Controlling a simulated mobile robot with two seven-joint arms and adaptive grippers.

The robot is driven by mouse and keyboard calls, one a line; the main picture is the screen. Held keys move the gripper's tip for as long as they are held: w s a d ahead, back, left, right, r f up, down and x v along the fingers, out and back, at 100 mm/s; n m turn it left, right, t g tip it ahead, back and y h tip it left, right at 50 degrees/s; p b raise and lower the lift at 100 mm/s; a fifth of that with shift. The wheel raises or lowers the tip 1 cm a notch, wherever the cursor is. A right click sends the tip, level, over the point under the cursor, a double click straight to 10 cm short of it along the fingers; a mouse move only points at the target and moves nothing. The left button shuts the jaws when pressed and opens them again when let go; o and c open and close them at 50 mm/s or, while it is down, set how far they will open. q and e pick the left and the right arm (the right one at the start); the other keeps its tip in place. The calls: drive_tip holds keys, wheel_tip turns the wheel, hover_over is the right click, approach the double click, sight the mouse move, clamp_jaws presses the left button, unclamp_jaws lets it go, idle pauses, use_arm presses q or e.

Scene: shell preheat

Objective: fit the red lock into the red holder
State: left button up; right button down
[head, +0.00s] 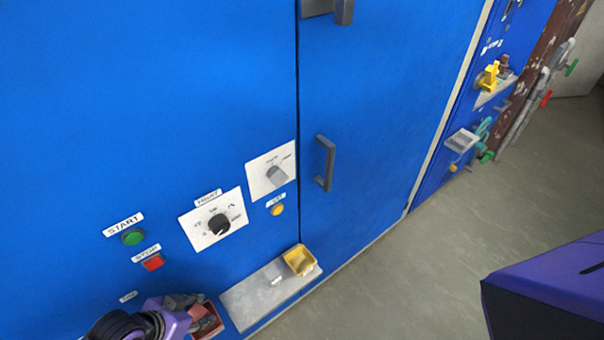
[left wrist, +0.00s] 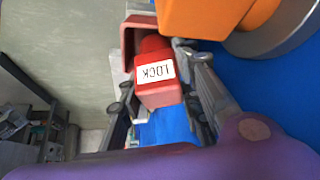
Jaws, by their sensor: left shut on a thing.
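My left gripper (head: 190,306) is at the bottom of the head view, beside the blue panel. In the left wrist view, my left gripper (left wrist: 165,95) is shut on the red lock (left wrist: 153,92), a red block with a white LOCK label. The red holder (head: 208,325) is an open red box at the left end of the grey ledge. It also shows in the left wrist view (left wrist: 128,42), just beyond the lock. The lock overlaps the holder in view; I cannot tell how deep it sits or whether they touch. My right gripper is out of view.
A yellow holder (head: 300,262) stands at the right end of the grey ledge (head: 258,295). A green START button (head: 133,237), a red button (head: 153,263) and a black dial (head: 219,224) are above my left gripper. An orange round part (left wrist: 235,18) is close in the left wrist view.

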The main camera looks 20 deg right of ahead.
use_arm(q)
drive_tip(key=shift+f, duration=0.3)
drive_tip(key=o, duration=0.9)
drive_tip(key=shift+r, duration=0.15)
